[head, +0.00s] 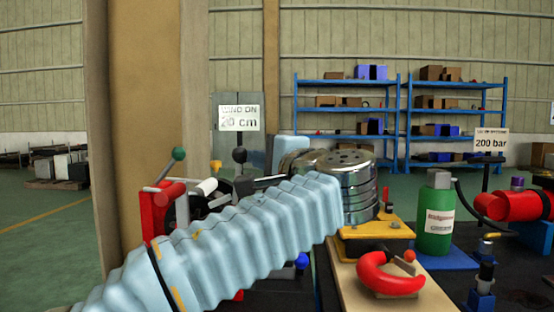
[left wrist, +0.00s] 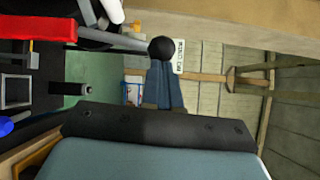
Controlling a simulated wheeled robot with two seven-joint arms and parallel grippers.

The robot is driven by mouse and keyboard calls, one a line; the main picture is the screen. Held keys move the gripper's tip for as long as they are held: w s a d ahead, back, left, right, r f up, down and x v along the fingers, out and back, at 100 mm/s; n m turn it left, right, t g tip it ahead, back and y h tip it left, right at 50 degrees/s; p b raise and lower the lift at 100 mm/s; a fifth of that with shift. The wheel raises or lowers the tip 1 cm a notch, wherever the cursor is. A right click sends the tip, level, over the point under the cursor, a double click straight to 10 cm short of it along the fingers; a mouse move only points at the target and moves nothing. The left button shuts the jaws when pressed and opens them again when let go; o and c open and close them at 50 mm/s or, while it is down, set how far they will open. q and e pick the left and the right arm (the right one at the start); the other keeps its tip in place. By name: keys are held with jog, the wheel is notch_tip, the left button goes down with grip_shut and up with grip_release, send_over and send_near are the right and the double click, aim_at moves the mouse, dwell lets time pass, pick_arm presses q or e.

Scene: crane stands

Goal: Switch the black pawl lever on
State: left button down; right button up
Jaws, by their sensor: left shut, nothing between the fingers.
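In the left wrist view the black ball (left wrist: 161,48) ends a grey shaft coming from the left. My left gripper (left wrist: 163,88) is shut and empty, its fingertips pointing at the ball and very close to it; I cannot tell if they touch. In the head view my left gripper (head: 244,185) is a dark shape just below the knob, partly hidden by my pale blue sleeved arm. My right gripper is not in view.
A red winch body (head: 160,210) and a green-knobbed lever (head: 178,154) stand left of the knob. A "20 cm" sign (head: 239,118) rises behind. Stacked metal weights (head: 350,185), a red shackle (head: 390,276) and a green bottle (head: 435,215) stand to the right.

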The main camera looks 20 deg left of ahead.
aim_at(234, 151)
pick_arm(q)
jog(key=shift+s+a+r+n+g+h+p, duration=0.2)
jog(key=shift+a+r+n+h+p, duration=0.1)
jog(key=shift+a+n, duration=0.2)
jog(key=shift+s+a+r+n+g+h+p, duration=0.1)
jog(key=shift+a+r+n+g+h+p, duration=0.15)
jog(key=shift+a+n, duration=0.2)
jog(key=shift+s+a+r+n+g+h+p, duration=0.1)
jog(key=shift+a+n+g+h+p, duration=0.1)
jog(key=shift+a+n+h, duration=0.2)
jog(key=shift+s+a+r+n+g+h+p, duration=0.15)
jog(key=shift+a+n, duration=0.1)
jog(key=shift+a, duration=0.2)
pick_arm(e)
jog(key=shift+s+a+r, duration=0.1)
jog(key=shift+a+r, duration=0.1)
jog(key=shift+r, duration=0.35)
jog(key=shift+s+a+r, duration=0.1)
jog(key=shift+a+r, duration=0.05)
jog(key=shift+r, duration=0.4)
pick_arm(q)
jog(key=shift+f, duration=0.15)
